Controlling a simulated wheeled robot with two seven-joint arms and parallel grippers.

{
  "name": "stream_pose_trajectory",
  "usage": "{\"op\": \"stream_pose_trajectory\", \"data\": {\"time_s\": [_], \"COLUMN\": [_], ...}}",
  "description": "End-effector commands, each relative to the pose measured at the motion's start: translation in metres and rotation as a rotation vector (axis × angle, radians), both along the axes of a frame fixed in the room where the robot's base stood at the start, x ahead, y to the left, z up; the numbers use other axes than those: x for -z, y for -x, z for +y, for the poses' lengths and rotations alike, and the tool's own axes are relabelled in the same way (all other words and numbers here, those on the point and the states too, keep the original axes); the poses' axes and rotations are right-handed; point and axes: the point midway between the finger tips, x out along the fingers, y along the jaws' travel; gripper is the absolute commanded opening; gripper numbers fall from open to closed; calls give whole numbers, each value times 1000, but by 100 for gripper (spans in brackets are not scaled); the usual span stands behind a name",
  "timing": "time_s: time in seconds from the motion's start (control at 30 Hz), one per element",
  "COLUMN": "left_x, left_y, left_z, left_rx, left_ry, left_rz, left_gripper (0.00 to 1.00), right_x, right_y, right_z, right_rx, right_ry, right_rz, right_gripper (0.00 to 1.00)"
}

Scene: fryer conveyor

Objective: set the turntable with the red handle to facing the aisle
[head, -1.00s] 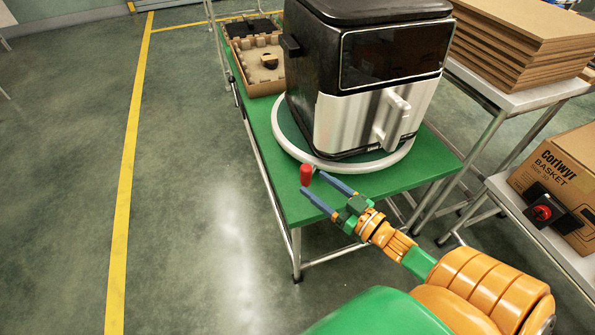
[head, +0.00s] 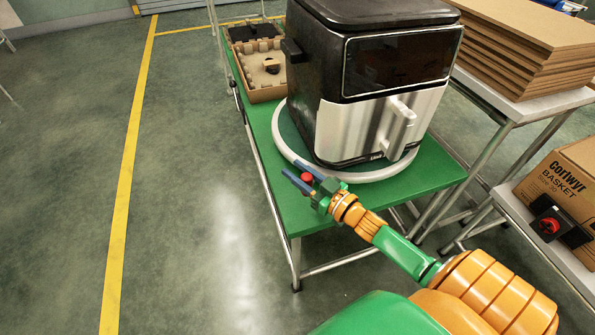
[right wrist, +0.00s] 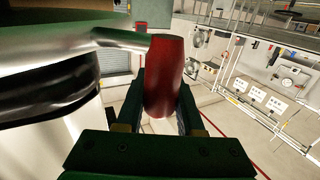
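The turntable (head: 371,177) is a pale round ring on a green table. A black and silver air fryer (head: 365,127) stands on it. Its red handle (head: 307,177) stands upright at the ring's front left edge. In the right wrist view the red handle (right wrist: 166,78) joins a metal arm and sits between the fingers, with both seeming to touch it. My right gripper (head: 300,179) has its blue fingers on either side of the handle and looks shut on it. Part of the handle is hidden by the fingers. My left gripper is not in view.
The floor left of the table is clear, with a yellow line (head: 125,190).

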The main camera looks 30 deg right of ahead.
Motion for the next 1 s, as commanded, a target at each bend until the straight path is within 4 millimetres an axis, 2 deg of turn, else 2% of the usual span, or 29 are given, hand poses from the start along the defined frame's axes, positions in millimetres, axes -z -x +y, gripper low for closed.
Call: {"op": "stream_pose_trajectory", "data": {"time_s": [0.03, 0.1, 1.0], "left_x": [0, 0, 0], "left_y": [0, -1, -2], "left_z": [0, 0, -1], "left_rx": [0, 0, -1], "left_ry": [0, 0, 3], "left_rz": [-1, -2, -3], "left_gripper": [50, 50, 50], "right_x": [0, 0, 1], "right_y": [0, 0, 0], "right_z": [0, 1, 1], "right_rx": [-1, -1, -1], "right_ry": [0, 0, 1], "right_rz": [0, 0, 1], "right_gripper": [18, 0, 0]}}
